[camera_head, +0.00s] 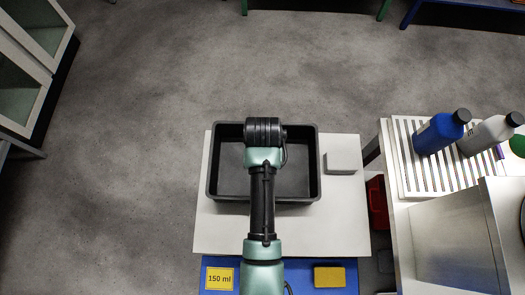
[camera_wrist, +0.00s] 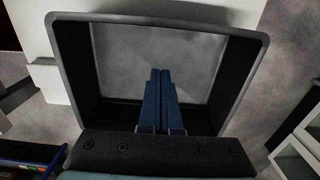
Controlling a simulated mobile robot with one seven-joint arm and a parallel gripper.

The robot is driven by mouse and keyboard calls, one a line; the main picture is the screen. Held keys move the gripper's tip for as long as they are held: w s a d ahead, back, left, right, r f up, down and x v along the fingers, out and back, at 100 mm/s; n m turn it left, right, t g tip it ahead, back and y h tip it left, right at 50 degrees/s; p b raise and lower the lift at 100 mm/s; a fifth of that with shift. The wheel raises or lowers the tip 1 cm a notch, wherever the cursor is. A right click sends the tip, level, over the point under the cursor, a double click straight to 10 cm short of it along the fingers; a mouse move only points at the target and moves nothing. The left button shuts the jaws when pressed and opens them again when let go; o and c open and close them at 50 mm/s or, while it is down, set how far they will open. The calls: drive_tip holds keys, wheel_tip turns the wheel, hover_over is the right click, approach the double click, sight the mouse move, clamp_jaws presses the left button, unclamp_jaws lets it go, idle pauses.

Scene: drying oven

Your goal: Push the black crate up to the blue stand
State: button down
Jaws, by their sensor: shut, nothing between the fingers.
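The black crate (camera_head: 213,178) is an open rectangular box lying on a white tabletop in the head view. It also fills much of the wrist view (camera_wrist: 165,17), where its grey floor shows. The blue stand (camera_head: 300,276) is at the bottom of the head view, with a strip of white surface between it and the crate. My gripper (camera_wrist: 160,75) is shut and empty, its two fingers together and seen against the crate's inside. I cannot tell whether they touch it. In the head view my arm crosses the crate's near wall and hides the fingers.
A white block (camera_head: 342,163) sits close right of the crate. The blue stand bears a yellow "150 ml" label (camera_head: 220,279) and a yellow block (camera_head: 329,277). A rack with a blue bottle (camera_head: 437,135) stands at the right. Open floor lies left and beyond.

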wheel_tip(320, 180, down, 8)
drive_tip(key=shift+r+b, duration=0.1)
drive_tip(key=shift+b, duration=0.75)
drive_tip(key=s+p, duration=0.1)
drive_tip(key=s, duration=0.1)
drive_tip(key=shift+s, duration=0.9)
drive_tip(key=shift+s, duration=0.1)
drive_tip(key=s+p, duration=0.8)
drive_tip(key=s, duration=0.4)
drive_tip(key=shift+s+p, duration=0.3)
drive_tip(key=shift+p, duration=0.05)
drive_tip(key=shift+s, duration=0.3)
drive_tip(key=shift+f, duration=0.2)
drive_tip(key=shift+w, duration=0.1)
